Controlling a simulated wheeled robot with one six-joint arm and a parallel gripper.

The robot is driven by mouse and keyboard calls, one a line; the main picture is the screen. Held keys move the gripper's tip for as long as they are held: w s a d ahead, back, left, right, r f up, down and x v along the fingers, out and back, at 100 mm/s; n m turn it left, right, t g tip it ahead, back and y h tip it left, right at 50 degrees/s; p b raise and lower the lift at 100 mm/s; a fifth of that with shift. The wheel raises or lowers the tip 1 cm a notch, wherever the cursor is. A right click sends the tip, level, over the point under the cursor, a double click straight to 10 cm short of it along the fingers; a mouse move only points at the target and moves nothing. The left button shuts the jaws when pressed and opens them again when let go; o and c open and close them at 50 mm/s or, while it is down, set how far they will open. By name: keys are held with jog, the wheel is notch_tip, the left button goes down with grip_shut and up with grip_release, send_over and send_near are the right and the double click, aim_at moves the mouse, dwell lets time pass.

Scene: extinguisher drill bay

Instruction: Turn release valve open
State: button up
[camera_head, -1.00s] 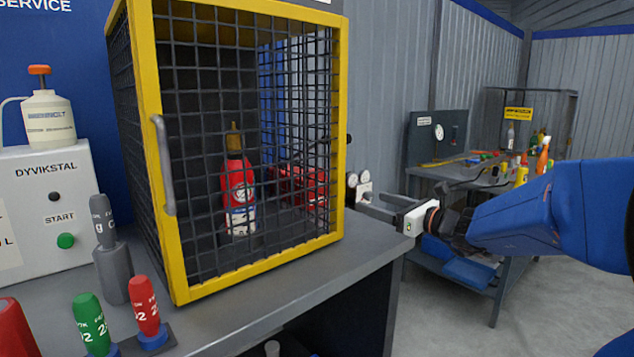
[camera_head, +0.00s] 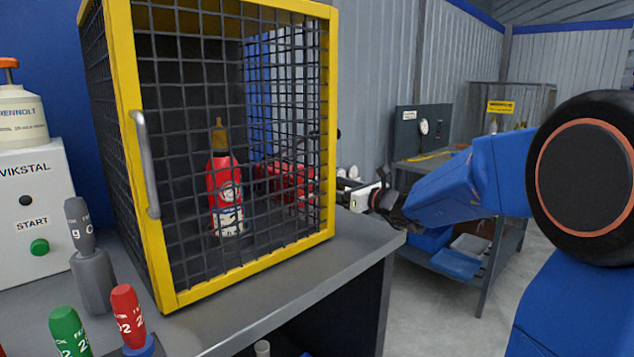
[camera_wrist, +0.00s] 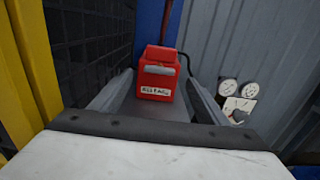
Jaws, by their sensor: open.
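A red box (camera_wrist: 158,75) with a white label and a grey bar across its front stands ahead in the wrist view. The label is too blurred to read with certainty. A red shape (camera_head: 285,182) shows through the cage mesh in the head view; I cannot tell surely that it is the same box. My gripper (camera_head: 346,184) is at the right side of the cage, its tips partly hidden by the yellow post. In the wrist view my gripper (camera_wrist: 158,108) is open, its grey fingers either side of the box's lower part, apparently short of it. I see no clear valve handle turn position.
The yellow-framed mesh cage (camera_head: 148,200) stands close left of my gripper, with a red extinguisher (camera_head: 224,190) inside. Two round gauges (camera_wrist: 238,90) are to the right. The grey bench (camera_head: 352,262) ends near my arm; a second table (camera_head: 425,170) stands behind.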

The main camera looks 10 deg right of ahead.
jog(key=x, duration=0.7)
jog(key=shift+s, duration=0.1)
jog(key=c, duration=1)
